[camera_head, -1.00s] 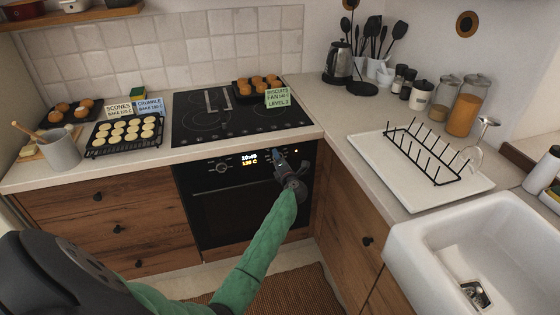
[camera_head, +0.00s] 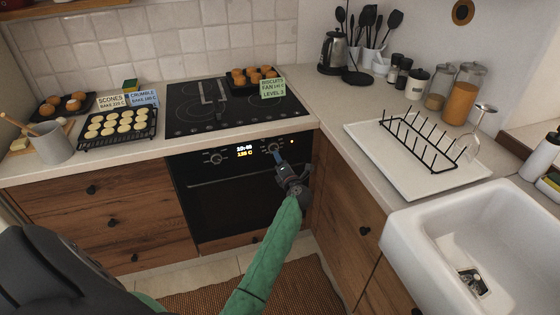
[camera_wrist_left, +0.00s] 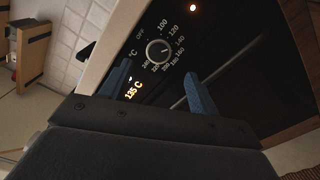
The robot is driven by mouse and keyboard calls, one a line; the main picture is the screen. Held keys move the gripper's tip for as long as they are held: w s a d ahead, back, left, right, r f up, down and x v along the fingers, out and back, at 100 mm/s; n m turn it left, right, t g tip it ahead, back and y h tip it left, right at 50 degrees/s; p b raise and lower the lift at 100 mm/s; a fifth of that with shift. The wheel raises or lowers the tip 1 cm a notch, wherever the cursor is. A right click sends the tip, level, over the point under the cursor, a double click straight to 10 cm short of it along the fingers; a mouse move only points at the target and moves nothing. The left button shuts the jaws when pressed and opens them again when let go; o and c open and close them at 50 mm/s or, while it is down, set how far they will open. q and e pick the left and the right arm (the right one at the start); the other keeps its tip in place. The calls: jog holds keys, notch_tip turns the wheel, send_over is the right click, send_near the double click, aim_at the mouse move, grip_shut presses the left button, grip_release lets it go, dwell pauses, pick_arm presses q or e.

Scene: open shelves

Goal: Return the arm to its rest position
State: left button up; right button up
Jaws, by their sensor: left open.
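My left gripper (camera_head: 277,157) is in front of the oven's control panel, just below the right-hand knob (camera_head: 274,148). In the left wrist view its two blue fingers (camera_wrist_left: 160,92) are spread apart and empty, with the temperature knob (camera_wrist_left: 158,50) beyond them and clear of both. The oven (camera_head: 215,190) is shut, and its lit display (camera_head: 244,150) reads a temperature that looks like 135 C in the left wrist view. My left arm reaches in from the bottom of the head view. My right gripper is not in view.
The black hob (camera_head: 220,112) is above the oven. A rack of pale scones (camera_head: 118,125) and a tray of biscuits (camera_head: 253,77) stand on the counter and hob. The white sink (camera_head: 480,240) and a dish rack (camera_head: 420,140) are at the right.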

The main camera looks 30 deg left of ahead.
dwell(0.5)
pick_arm(q)
jog(key=s+d+f+m+t+h, duration=0.2)
jog(key=s+d+m+t+h, duration=0.2)
jog(key=d+m+h, duration=0.55)
jog(key=s+d+f+m+t+h, duration=0.1)
jog(key=s+d+m+t+h, duration=0.4)
jog(key=d+m, duration=0.75)
jog(key=s+d+f+m+g+h, duration=0.5)
jog(key=s+d+f+m+g, duration=0.4)
jog(key=s, duration=0.4)
jog(key=s+f+m+g+y, duration=0.2)
jog(key=s+f+g, duration=0.3)
jog(key=s, duration=0.8)
jog(key=s+f+m+g+y, duration=0.2)
jog(key=s+f+g, duration=0.3)
jog(key=s, duration=0.8)
jog(key=shift+s+a+f+y, duration=0.2)
jog(key=shift+s+y, duration=0.1)
jog(key=shift+y, duration=0.15)
